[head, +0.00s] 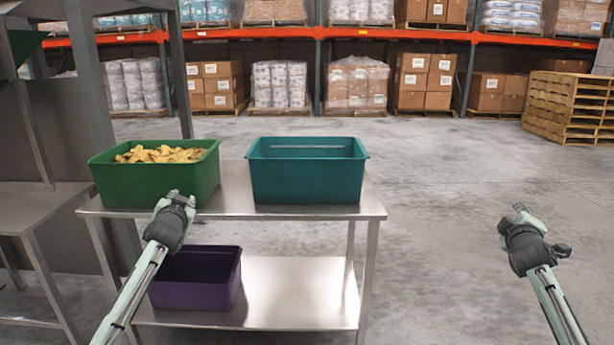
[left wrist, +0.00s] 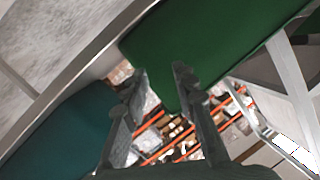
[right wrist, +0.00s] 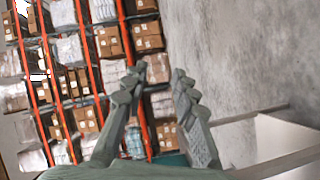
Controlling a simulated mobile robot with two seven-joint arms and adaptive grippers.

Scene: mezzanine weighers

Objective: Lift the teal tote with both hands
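The teal tote (head: 307,182) stands upright on the right part of the metal table's top. Its inside looks empty from here. My left gripper (head: 180,198) is left of it, in front of the green tote, and touches nothing that I can make out. In the left wrist view its two fingers (left wrist: 160,85) are apart with nothing between them, and the teal tote (left wrist: 62,135) shows at the left. My right gripper (head: 518,208) is well to the right of the table over open floor. Its fingers (right wrist: 160,80) are apart and empty in the right wrist view.
A green tote (head: 158,180) with yellowish pieces stands left of the teal tote on the metal table (head: 235,203). A purple tote (head: 197,290) sits on the lower shelf. A grey frame (head: 85,90) rises at the left. The floor right of the table is clear; pallets (head: 570,105) lie farther back.

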